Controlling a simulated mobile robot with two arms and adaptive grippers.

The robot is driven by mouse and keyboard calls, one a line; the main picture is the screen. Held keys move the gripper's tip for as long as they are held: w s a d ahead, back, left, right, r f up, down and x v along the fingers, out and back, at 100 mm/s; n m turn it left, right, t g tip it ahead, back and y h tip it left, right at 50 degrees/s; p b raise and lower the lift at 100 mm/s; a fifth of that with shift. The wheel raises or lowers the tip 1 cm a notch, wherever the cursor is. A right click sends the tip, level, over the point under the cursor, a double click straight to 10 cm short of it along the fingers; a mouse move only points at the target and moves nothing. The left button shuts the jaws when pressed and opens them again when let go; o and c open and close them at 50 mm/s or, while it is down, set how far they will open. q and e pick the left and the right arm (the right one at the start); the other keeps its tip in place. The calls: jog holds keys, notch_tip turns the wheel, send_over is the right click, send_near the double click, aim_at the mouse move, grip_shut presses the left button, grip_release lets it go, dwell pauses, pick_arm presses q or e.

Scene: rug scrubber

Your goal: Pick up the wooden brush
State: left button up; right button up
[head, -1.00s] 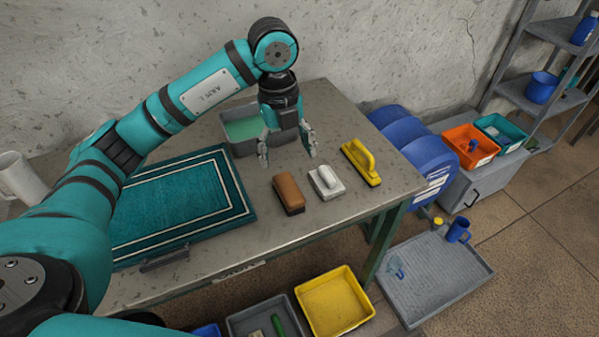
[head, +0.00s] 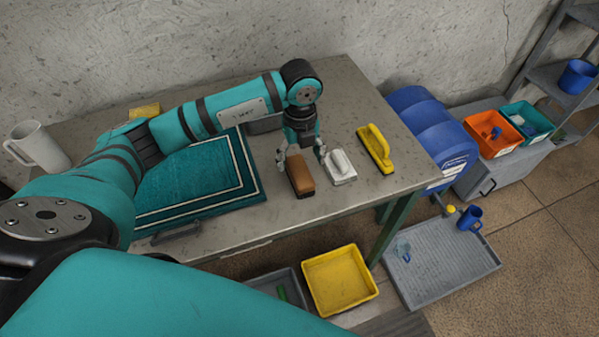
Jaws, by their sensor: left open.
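The wooden brush (head: 300,175) is a brown block lying on the metal table, just right of the teal rug. My left gripper (head: 301,160) is open and points down over the far end of the brush. One finger is at the brush's left side and the other is to its right, near the white brush. I cannot tell whether the fingers touch the brush. My right gripper is not in view.
A white brush (head: 340,167) stands close to the right, then a yellow brush (head: 376,148). The teal rug (head: 200,178) lies left. A grey tub (head: 265,125) is partly hidden behind my arm. A white mug (head: 38,147) stands far left.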

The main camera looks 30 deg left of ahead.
aim_at(300, 170)
pick_arm(q)
notch_tip(300, 170, down, 5)
jog(key=shift+r+p, duration=0.2)
jog(key=shift+p, duration=0.75)
jog(key=shift+f, duration=0.25)
jog(key=c, duration=1.3)
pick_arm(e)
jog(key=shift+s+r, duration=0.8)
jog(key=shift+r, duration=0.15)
pick_arm(q)
jog(key=shift+r, duration=0.1)
jog(key=shift+c, duration=0.2)
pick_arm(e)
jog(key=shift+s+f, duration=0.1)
